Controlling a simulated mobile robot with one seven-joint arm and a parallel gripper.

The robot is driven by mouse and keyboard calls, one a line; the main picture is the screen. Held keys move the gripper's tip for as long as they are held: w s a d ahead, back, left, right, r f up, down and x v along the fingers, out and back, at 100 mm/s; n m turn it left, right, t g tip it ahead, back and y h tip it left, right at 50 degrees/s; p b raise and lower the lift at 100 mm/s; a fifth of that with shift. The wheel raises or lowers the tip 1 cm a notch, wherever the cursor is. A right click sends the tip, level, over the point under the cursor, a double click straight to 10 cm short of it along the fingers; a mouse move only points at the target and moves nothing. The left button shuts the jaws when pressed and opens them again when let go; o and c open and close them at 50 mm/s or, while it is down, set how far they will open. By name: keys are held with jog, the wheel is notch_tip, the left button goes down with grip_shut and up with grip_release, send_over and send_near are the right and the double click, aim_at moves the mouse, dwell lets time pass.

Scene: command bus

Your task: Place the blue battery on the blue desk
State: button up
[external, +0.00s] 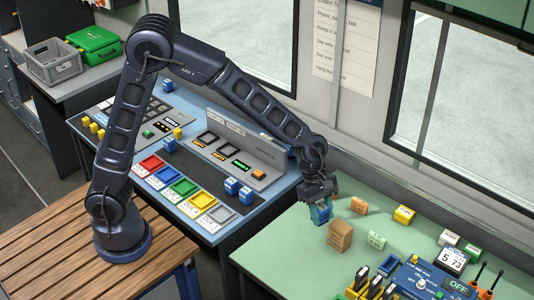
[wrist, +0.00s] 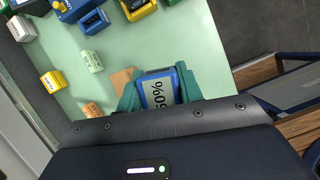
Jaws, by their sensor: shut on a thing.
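My gripper (external: 320,207) is shut on a blue battery (external: 321,215), held above the back left part of the green desk. In the wrist view the battery (wrist: 158,92) shows a pale label reading 50% between the teal fingers of my gripper (wrist: 157,88). The blue desk (external: 262,199) stands to the left of the green desk in the external view. It carries a grey console and a row of coloured trays, among them a blue tray (external: 164,176). Two other blue batteries (external: 239,190) stand near its right front.
The green desk (external: 280,250) holds a brown box (external: 340,236), small yellow and orange blocks, and a blue device (external: 425,280) with a screen. A wooden bench (external: 50,250) carries my base. A wall with windows closes the back.

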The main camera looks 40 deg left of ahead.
jog(key=w+a+f+m+g+y, duration=0.1)
jog(key=w+a+m, duration=0.2)
jog(key=w+a, duration=0.75)
jog(key=w+a+f+m+g, duration=0.1)
jog(key=w+a+f+m, duration=0.15)
jog(key=w+a, duration=0.85)
jog(key=w+a+f+m+y, duration=0.1)
jog(key=w+a+m, duration=0.2)
jog(key=a, duration=1.2)
jog(key=w+a+m+g, duration=0.1)
jog(key=w+a+m, duration=0.2)
jog(key=w+a, duration=0.4)
jog(key=a, duration=0.7)
jog(key=shift+a+f+y, duration=0.4)
jog(key=shift+w, duration=0.1)
